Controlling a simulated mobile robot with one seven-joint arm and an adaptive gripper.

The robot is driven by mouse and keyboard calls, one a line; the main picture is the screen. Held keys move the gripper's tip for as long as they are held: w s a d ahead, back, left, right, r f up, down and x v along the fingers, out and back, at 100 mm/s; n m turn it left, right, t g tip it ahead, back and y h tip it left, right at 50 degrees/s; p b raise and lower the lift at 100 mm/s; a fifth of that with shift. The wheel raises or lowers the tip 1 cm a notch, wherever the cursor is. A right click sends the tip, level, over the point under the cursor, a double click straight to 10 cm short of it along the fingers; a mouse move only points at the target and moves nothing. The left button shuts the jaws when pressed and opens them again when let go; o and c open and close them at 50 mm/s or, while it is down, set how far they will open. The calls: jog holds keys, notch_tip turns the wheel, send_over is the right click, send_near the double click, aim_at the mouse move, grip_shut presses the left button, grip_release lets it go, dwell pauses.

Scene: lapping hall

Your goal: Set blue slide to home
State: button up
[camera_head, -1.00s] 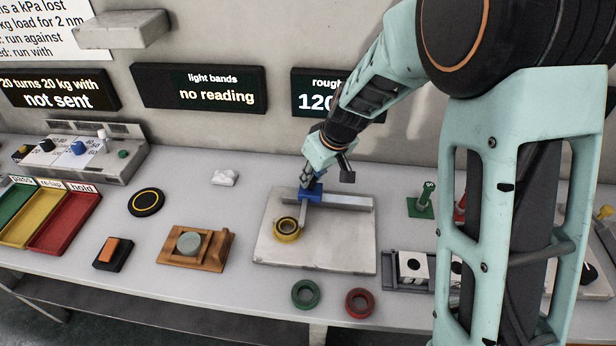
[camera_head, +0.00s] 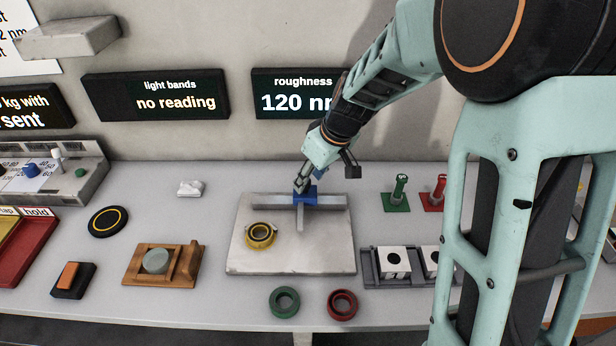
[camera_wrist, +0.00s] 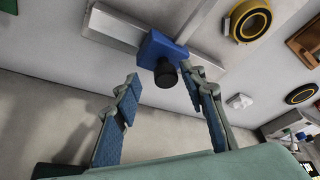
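The blue slide (camera_head: 305,197) sits about mid-length on a grey rail (camera_head: 330,201) at the back of a pale plate. A grey bar (camera_head: 300,218) reaches forward from it, apart from the yellow ring (camera_head: 261,235) to its left. My gripper (camera_head: 302,188) is at the slide from above and behind. In the wrist view the blue slide (camera_wrist: 160,47) has a black knob (camera_wrist: 166,75). My gripper (camera_wrist: 160,76) is open there, with its fingertips on either side of the knob, nearer on the right. A gap shows at the left finger. No home mark is readable.
A wooden block with a grey disc (camera_head: 155,261) stands left of the plate. Green (camera_head: 284,302) and red (camera_head: 342,305) rings lie in front. A tray of white blocks (camera_head: 393,261) and green (camera_head: 397,194) and red pegs are to the right. A wall runs behind.

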jog(key=shift+a, duration=0.15)
jog(key=shift+s+r, duration=0.15)
jog(key=shift+r, duration=0.3)
jog(key=v, duration=1.1)
jog(key=shift+d, duration=0.25)
